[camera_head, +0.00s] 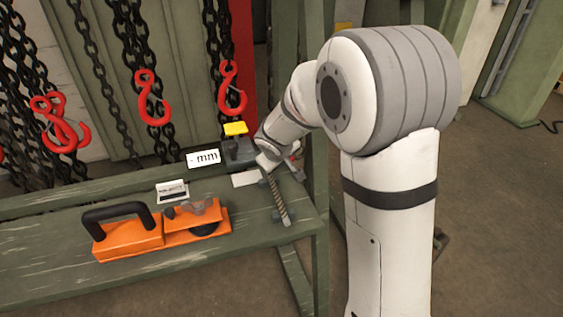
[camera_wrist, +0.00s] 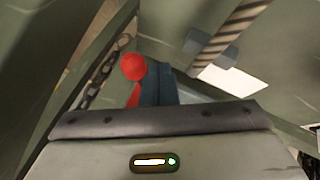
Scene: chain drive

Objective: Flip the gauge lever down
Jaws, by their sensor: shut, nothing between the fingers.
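A red lever with a round knob (camera_wrist: 133,67) stands out at the middle left of the wrist view. My gripper (camera_wrist: 158,86) shows as dark blue-grey fingers close together, just right of the red knob, with nothing between them. I cannot tell whether they touch the lever. In the head view a small bit of red (camera_head: 297,149) shows beside the end of my arm, at the right end of the green bench (camera_head: 60,225). My wrist hides most of that spot, and the lever's base is hidden.
A striped rod (camera_head: 278,200) and a white card (camera_head: 245,179) lie close by. An orange tool with a black handle (camera_head: 130,240) sits further left. Red hooks (camera_head: 152,98) hang on chains behind.

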